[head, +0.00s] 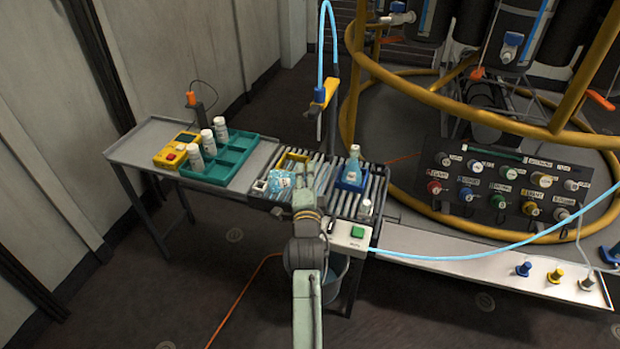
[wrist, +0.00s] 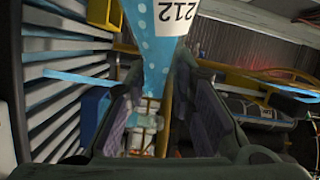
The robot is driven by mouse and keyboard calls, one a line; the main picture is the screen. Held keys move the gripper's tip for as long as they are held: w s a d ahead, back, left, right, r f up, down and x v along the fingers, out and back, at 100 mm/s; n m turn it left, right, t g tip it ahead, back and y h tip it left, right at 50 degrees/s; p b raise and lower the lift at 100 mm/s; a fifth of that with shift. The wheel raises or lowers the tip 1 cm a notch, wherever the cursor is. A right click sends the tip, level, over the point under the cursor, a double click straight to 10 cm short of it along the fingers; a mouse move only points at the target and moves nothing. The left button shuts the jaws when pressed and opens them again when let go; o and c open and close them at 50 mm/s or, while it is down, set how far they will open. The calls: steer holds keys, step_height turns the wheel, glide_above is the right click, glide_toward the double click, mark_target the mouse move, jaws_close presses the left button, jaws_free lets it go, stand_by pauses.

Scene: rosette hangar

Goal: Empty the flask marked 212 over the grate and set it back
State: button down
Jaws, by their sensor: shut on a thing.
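The flask marked 212 (wrist: 157,50) is pale blue with light dots and a white label, and it stands between my fingers in the wrist view. My gripper (wrist: 160,105) is shut on it. In the head view my gripper (head: 304,195) is above the slatted grate (head: 325,178), and a pale blue dotted body, the flask (head: 280,183), shows at its left, low over the slats. It looks tilted, but its mouth is not clear. I cannot tell whether liquid is leaving it.
A blue holder (head: 348,184) with another clear-blue bottle (head: 353,164) stands on the right of the grate. A small bottle (head: 365,208) is near the front right. A teal tray (head: 232,155) with white bottles and a yellow device (head: 172,152) are at left. A blue hose (head: 322,50) hangs behind.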

steer(key=m, duration=0.4)
steer(key=shift+r+m+b, duration=0.2)
steer(key=shift+m+b, duration=0.15)
steer(key=shift+m, duration=0.05)
steer(key=m, duration=0.4)
steer(key=shift+d+r+m, duration=0.1)
steer(key=shift+r+m, duration=0.05)
steer(key=shift+m, duration=0.15)
steer(key=shift+b, duration=0.3)
stand_by(1.7)
